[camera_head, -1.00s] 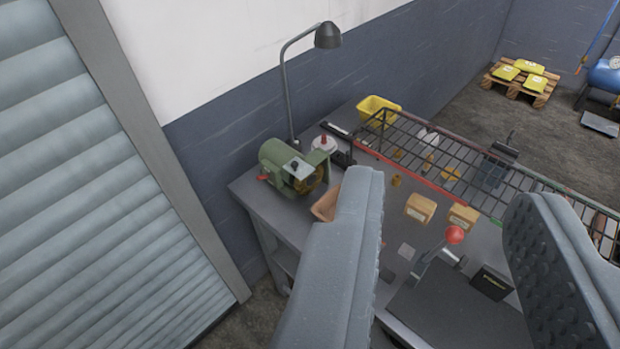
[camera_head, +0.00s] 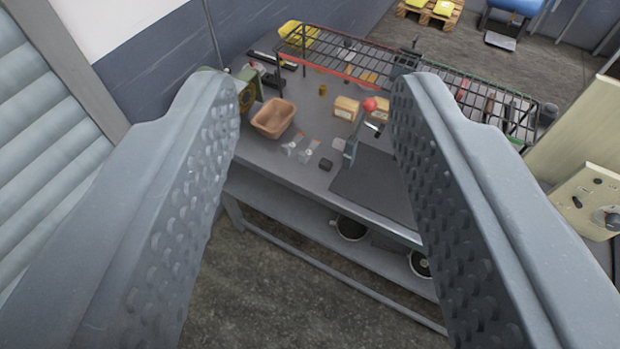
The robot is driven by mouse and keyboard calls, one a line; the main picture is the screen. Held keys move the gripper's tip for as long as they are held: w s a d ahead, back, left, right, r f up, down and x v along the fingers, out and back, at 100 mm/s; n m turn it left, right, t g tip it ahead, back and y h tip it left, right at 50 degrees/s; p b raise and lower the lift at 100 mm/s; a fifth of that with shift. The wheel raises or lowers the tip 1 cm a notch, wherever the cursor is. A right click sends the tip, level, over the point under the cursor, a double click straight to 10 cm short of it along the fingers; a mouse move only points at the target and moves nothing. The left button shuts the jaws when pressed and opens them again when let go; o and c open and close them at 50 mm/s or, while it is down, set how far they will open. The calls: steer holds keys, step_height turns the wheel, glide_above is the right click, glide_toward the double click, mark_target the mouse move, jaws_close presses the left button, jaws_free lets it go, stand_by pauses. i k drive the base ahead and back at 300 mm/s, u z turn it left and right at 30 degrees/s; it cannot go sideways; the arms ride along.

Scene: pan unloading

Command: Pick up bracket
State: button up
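My gripper (camera_head: 314,95) is open and empty, with its two textured fingers wide apart at the left and right of the view. Between them, farther off, is a grey workbench (camera_head: 262,160). I cannot tell for sure which thing is the bracket. Small pale and metallic pieces (camera_head: 291,148) lie on the bench near its front edge, with a small dark block (camera_head: 326,164) to their right. A brown open pan (camera_head: 273,118) stands to their left. The gripper touches none of these.
A black wire rack (camera_head: 350,55) runs along the back. Tan boxes (camera_head: 345,108) and a red-knobbed lever (camera_head: 369,104) stand on the bench. A dark mat (camera_head: 370,185) lies at the right. A lower shelf (camera_head: 285,225) holds round containers. The floor in front is clear.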

mark_target(304, 156)
steer(key=z, duration=0.35)
steer(key=i, duration=1.1)
steer(key=u, duration=0.6)
